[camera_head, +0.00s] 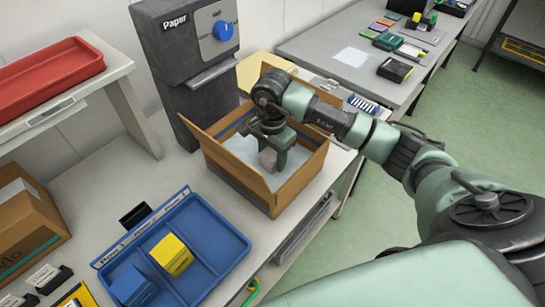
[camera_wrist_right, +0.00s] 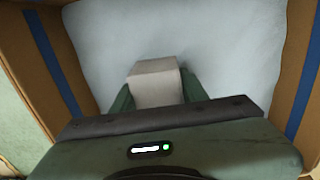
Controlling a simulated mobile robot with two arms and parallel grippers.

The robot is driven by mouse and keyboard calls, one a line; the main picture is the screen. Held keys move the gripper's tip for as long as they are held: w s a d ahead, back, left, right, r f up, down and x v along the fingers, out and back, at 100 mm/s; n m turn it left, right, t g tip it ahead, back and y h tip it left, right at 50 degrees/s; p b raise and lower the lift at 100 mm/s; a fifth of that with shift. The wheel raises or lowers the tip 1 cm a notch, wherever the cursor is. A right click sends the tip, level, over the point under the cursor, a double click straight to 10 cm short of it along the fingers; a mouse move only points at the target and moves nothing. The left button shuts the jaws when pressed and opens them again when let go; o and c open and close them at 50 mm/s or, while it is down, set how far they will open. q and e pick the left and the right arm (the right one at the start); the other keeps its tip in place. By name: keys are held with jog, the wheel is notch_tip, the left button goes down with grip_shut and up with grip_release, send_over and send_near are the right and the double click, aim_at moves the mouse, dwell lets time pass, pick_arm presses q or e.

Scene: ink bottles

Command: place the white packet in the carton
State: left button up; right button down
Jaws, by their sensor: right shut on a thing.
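The open cardboard carton (camera_head: 273,194) stands on the grey table in the head view, its flaps up and a pale lining inside. Its brown wall with a blue stripe also shows in the right wrist view (camera_wrist_right: 45,65). My right gripper (camera_head: 272,160) reaches down inside the carton's opening. It is shut on the white packet (camera_wrist_right: 155,84), which sits between the fingers over the pale lining. In the head view the packet (camera_head: 267,159) shows as a small greyish block, partly hidden by the gripper. I cannot tell whether it touches the lining. My left gripper is not in view.
A blue tray (camera_head: 226,262) with a yellow block (camera_head: 172,254) and a blue block (camera_head: 133,287) lies in front of the carton. A dark paper dispenser (camera_head: 190,60) stands behind it. A red tray (camera_head: 45,75) sits on a raised shelf at left.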

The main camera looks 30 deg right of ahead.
jog(key=c, duration=1.2)
grip_release()
jog(key=shift+f, duration=0.15)
jog(key=o, duration=0.4)
jog(key=shift+o, duration=0.2)
jog(key=shift+r, duration=0.4)
notch_tip(320, 180, up, 11)
jog(key=b, duration=0.2)
jog(key=shift+w+f+b, duration=0.1)
jog(key=shift+f+b, duration=0.05)
jog(key=shift+b, duration=0.15)
jog(key=shift+r, duration=0.45)
